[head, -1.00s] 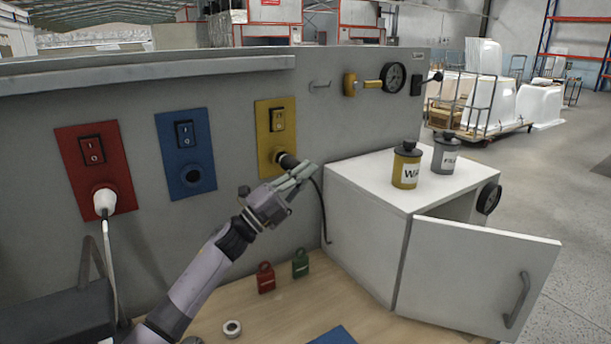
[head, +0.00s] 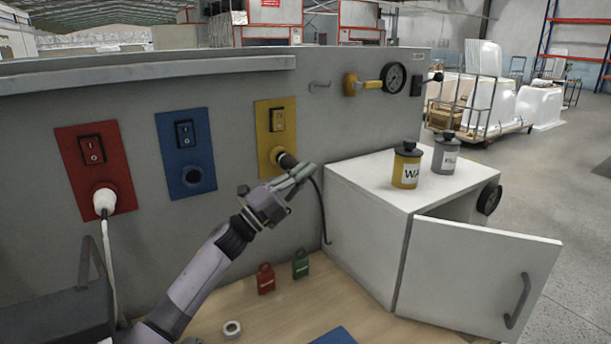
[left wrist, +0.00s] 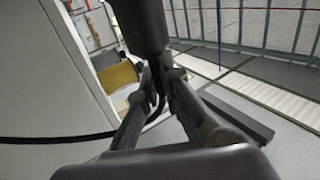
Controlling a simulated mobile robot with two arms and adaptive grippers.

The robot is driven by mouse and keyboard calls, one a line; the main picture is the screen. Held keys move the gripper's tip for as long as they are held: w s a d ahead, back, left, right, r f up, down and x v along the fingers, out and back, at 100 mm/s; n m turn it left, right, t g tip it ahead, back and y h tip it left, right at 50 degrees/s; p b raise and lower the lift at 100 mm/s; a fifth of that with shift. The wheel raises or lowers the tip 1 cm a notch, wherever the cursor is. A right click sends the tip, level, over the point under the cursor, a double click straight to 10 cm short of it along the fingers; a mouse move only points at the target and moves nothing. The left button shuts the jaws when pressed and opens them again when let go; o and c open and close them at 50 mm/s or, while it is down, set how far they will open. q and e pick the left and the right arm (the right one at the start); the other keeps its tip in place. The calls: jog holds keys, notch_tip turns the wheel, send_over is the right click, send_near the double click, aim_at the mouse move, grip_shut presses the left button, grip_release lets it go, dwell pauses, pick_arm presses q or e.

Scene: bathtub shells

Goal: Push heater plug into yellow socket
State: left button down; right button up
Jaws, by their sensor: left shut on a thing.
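The yellow socket plate (head: 276,125) with its switch is on the grey panel. How deep the plug sits cannot be told. In the left wrist view, the dark plug (left wrist: 140,25) stands at the fingertips (left wrist: 160,85), with the cord between the fingers. My right gripper is not in view.
A white plug (head: 104,201) sits in the red socket (head: 94,165); the blue socket (head: 187,155) is empty. The white cabinet (head: 365,225), its door open, stands close right of my gripper, with two canisters on top. Red and green padlocks (head: 266,278) stand on the table below.

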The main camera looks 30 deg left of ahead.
pick_arm(q)
jog(key=shift+w+a+r+b, duration=0.1)
jog(key=shift+w+a+b, duration=0.2)
jog(key=shift+a, duration=0.25)
jog(key=shift+w+a+b, duration=0.25)
jog(key=shift+a, duration=0.25)
jog(key=c, duration=1.7)
grip_release()
jog(key=v, duration=1.2)
